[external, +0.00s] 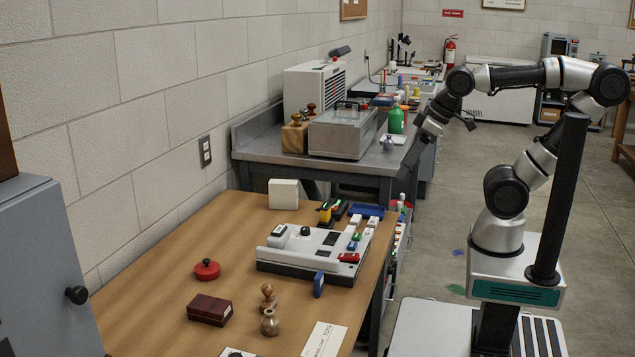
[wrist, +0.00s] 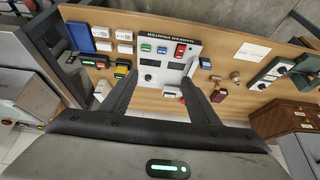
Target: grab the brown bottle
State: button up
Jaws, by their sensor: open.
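The brown bottle (external: 270,322) is small, with a round body and narrow neck. It stands upright on the wooden table (external: 160,270), near the front, just in front of a wooden-handled stamp (external: 268,296). In the wrist view the bottle (wrist: 235,76) appears small, right of the fingers. My gripper (wrist: 159,80) is open and empty, its two dark fingers spread above the table. In the external view my gripper (external: 418,150) hangs high beyond the table's far right corner, well away from the bottle.
A dark red box (external: 209,310), a red round-knobbed item (external: 207,270) and a white card (external: 324,340) lie around the bottle. A grey-white device (external: 325,253) with a blue item (external: 319,284) stands behind it. A grey cabinet (external: 45,270) borders the left.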

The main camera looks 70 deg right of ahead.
jog(key=w+a+r, duration=0.3)
jog(key=w, duration=0.3)
jog(key=n+g+p, duration=0.1)
jog(key=g+p, duration=0.4)
send_over(271, 312)
notch_tip(271, 312, down, 13)
notch_tip(271, 312, down, 12)
jog(key=shift+f+b, duration=0.1)
jog(key=shift+b, duration=1)
jog(key=shift+f+b, duration=0.45)
jog(key=shift+f, duration=2.35)
jog(key=shift+r, duration=0.1)
jog(key=c, duration=1.2)
